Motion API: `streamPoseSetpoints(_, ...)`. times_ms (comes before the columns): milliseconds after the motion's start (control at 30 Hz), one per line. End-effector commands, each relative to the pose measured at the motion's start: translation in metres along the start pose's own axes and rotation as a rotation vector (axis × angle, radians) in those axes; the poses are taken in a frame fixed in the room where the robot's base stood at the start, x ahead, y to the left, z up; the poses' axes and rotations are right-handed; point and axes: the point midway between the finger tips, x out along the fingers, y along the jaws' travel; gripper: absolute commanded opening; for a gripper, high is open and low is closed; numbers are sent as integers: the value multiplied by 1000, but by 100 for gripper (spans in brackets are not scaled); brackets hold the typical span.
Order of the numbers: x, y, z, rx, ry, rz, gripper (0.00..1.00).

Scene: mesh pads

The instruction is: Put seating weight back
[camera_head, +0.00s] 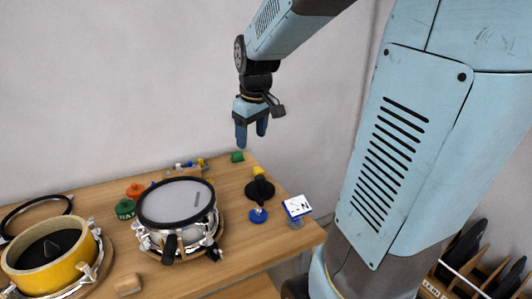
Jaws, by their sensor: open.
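My gripper (251,138) hangs open and empty, fingers pointing down, high above the back right part of the wooden table. I cannot tell for sure which thing is the seating weight. A green round piece with pale lettering (125,208) stands left of the white drum. An orange knobbed piece (135,189) stands just behind it. A dark piece with a round base (259,190) and a yellow top stands right of the drum, with a blue knobbed piece (258,215) in front of it. The white drum (178,208) has a grey mesh pad with a black rim on top.
A yellow drum (48,259) with a dark inside stands at the front left, and a black hoop (36,213) lies behind it. A small wooden block (128,284), a blue-and-white card (297,206) and a green block (237,156) are on the table (232,233). The wall is behind.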

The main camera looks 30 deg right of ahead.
Motion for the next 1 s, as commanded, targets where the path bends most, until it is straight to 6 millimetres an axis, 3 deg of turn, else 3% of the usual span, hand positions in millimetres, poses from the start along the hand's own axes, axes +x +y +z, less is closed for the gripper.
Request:
streamPoseSetpoints(100,-22,-21,21,64,45,15,66)
streamPoseSetpoints(300,-49,-52,57,177,115,26,66)
streamPoseSetpoints(600,-68,-89,108,329,212,22,66)
streamPoseSetpoints(800,-70,-93,125,374,238,16,66)
streamPoseSetpoints(1000,-70,-94,126,381,240,15,66)
